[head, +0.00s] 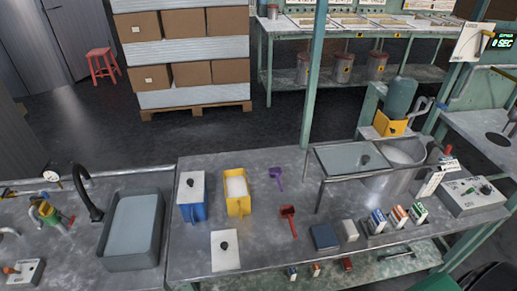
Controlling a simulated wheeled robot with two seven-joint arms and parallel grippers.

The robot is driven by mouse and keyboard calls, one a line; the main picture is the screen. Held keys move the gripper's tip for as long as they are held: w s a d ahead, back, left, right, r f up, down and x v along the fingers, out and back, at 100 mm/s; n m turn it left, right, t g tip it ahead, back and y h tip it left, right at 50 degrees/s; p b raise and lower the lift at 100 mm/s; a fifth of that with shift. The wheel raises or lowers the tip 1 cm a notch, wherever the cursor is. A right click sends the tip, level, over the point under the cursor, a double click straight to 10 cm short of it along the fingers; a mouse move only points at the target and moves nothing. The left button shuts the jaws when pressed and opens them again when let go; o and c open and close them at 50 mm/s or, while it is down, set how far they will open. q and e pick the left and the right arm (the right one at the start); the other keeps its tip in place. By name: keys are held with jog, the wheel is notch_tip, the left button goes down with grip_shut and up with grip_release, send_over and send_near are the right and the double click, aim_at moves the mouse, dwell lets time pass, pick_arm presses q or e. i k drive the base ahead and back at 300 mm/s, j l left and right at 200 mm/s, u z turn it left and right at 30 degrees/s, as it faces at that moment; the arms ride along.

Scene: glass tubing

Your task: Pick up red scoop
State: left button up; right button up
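The red scoop (289,220) lies on the grey metal table, near the middle of the head view. Its wide end points away from me and its thin handle points toward me. It lies apart from the things around it. Neither of my grippers shows in the head view.
A purple scoop (277,178) lies just behind the red one. A yellow bin (237,206) and a blue bin (192,212) stand to the left, with a white lid (225,251) in front. A dark blue box (324,237) and a metal-framed vat (390,184) are to the right.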

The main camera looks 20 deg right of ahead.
aim_at(289, 212)
jog(key=z, duration=1)
